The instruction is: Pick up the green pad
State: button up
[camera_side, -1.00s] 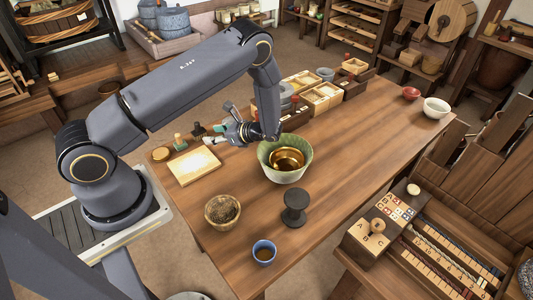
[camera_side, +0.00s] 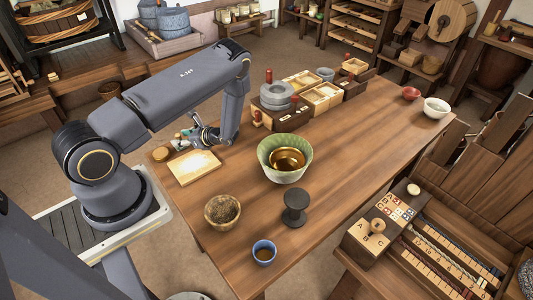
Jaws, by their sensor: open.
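My gripper (camera_side: 194,135) is at the far left part of the table, low over a cluster of small items, with its fingers toward the left. It is open. A small greenish item (camera_side: 179,141) stands in this cluster just left of the fingers. It is too small to tell whether it is the green pad. My gripper and arm hide part of the cluster, and I cannot tell whether the fingers touch anything.
A pale board (camera_side: 194,168) lies just in front of the cluster. A green bowl with a gold inside (camera_side: 270,171) stands mid-table. Grey stone discs (camera_side: 276,96) and wooden boxes (camera_side: 322,97) line the back. The right side of the table is mostly clear.

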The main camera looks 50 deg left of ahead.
jog(key=shift+x, duration=1.15)
grip_shut()
